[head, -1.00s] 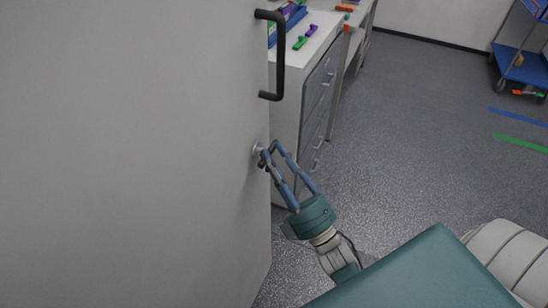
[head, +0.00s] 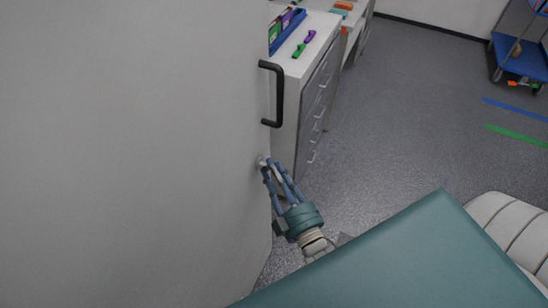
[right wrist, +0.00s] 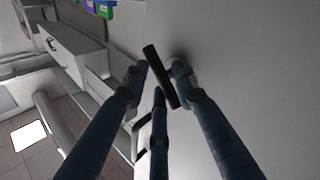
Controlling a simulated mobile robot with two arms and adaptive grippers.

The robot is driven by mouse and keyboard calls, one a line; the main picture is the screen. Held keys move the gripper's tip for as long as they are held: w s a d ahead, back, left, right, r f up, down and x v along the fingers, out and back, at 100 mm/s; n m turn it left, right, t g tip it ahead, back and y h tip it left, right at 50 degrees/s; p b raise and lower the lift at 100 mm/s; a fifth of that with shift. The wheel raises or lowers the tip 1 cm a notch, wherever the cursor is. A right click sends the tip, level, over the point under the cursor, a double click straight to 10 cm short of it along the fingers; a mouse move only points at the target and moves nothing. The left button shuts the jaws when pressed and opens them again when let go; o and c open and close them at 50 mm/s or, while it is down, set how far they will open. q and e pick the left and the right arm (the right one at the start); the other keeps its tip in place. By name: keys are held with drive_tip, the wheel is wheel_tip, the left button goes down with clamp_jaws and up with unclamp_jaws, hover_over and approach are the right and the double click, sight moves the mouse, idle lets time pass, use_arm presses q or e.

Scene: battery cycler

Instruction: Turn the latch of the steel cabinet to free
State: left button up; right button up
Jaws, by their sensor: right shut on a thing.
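The steel cabinet (head: 130,150) fills the left of the head view as a plain light-grey face. Its latch (head: 262,161) is a small fitting low near the face's right edge, mostly hidden by my fingers in the head view. In the right wrist view the latch (right wrist: 160,76) is a short black bar, tilted, between the fingertips. My right gripper (head: 270,168) is shut on the latch; its blue fingers (right wrist: 160,78) lie around the bar in the right wrist view. My left gripper is in neither view.
A black bar handle (head: 278,94) stands out from the cabinet above the latch. A white drawer unit (head: 310,100) with a blue tray (head: 287,32) on top stands behind. A blue trolley (head: 521,62) is far right. The grey floor between is open.

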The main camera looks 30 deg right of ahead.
use_arm(q)
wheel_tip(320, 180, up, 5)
drive_tip(key=p, duration=0.3)
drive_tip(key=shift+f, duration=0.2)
use_arm(e)
drive_tip(key=m+g, duration=0.2)
drive_tip(key=m+g+y, duration=0.1)
drive_tip(key=m, duration=0.1)
drive_tip(key=m+g, duration=0.2)
drive_tip(key=shift+r+g+y, duration=0.3)
drive_tip(key=shift+r, duration=0.05)
drive_tip(key=shift+m, duration=0.3)
drive_tip(key=o, duration=0.9)
drive_tip(key=shift+w, duration=0.1)
drive_tip(key=v, duration=1.2)
drive_tip(key=shift+d+r, duration=0.1)
